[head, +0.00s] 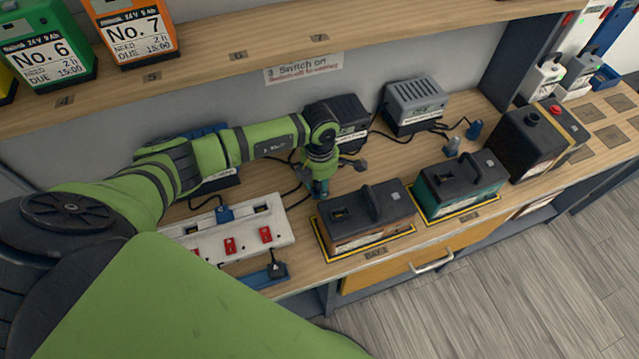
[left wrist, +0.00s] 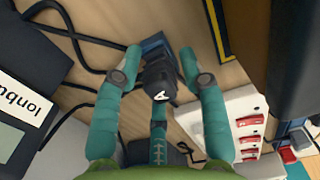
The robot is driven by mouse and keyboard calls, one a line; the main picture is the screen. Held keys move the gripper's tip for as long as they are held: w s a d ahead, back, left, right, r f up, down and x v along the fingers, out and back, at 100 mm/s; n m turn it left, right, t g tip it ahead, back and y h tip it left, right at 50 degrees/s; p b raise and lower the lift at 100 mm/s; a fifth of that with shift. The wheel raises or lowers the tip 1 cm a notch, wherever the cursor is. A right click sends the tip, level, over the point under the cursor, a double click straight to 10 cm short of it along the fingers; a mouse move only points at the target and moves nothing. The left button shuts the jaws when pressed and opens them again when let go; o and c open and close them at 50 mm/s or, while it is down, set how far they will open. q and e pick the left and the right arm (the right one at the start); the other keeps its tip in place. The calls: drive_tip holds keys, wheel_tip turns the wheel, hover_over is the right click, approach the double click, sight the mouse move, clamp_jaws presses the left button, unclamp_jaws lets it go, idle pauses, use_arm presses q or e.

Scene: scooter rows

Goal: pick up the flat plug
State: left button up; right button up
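My left gripper (head: 320,190) points down at the bench, left of the dark battery in the nearest bay. In the left wrist view its teal fingers (left wrist: 160,62) stand apart on either side of a black plug (left wrist: 158,78) with a pale mark on top. A blue block (left wrist: 155,44) shows just beyond the plug between the fingertips. Small gaps show beside the plug, so I see no grip on it. I cannot tell for sure whether this is the flat plug. In the head view the gripper hides it. My right gripper is not in view.
A white power strip (head: 283,237) with red switches lies left of the gripper. The dark battery (head: 365,212) stands close on its right. Chargers (head: 415,104) with black cables stand behind. Other plugs (head: 474,129) lie further right. A shelf (head: 260,35) runs above.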

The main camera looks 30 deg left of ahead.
use_arm(q)
clamp_jaws()
drive_tip(key=shift+r, duration=0.1)
